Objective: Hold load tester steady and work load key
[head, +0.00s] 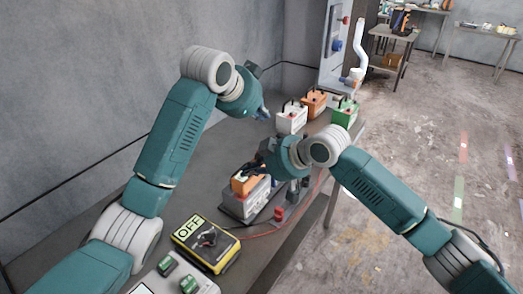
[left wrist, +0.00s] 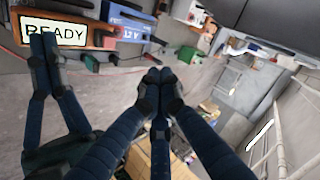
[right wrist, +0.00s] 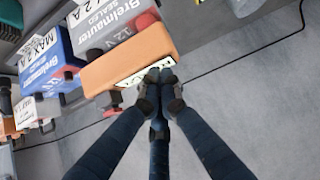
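The orange load tester (head: 249,181) sits against a grey battery (head: 238,204) on the bench. Its lit face reads READY in the left wrist view (left wrist: 70,36). My right gripper (right wrist: 160,76) has its fingertips together at the tester's white label; I cannot tell whether they touch it or pinch anything. These fingers also cross the READY display in the left wrist view. My left gripper (head: 264,113) is above the bench, beyond the tester, with fingertips together and empty (left wrist: 160,76). I cannot make out the load key clearly.
A yellow-black device reading OFF (head: 205,243) lies on the near bench. White (head: 291,119), orange (head: 314,104) and green (head: 344,113) batteries stand at the far end. A blue battery (right wrist: 48,66) is beside the grey one. A red clamp (head: 279,214) and cable lie near the edge.

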